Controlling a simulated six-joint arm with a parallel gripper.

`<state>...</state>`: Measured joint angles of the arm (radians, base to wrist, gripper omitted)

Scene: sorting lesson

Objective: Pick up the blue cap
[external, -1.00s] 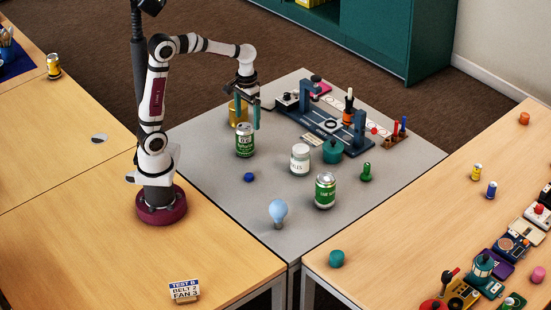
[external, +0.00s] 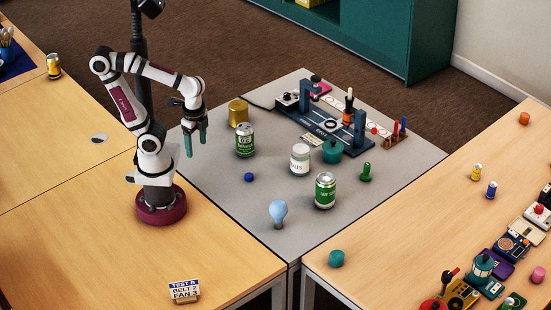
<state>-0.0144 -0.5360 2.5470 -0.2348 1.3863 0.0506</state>
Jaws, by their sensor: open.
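A small round blue cap (external: 249,177) lies on the grey table top (external: 225,205), in front of a green and white can. My gripper (external: 195,146) has green fingers pointing down. It is open and empty, above the left part of the grey table, up and to the left of the cap and apart from it. Nothing hides the cap.
The green can (external: 245,140), a white-lidded jar (external: 300,159), a second green can (external: 325,191) and a light bulb (external: 278,214) stand around the cap. A gold tin (external: 238,112) and a blue fixture (external: 325,124) are farther back. The grey table's front left is clear.

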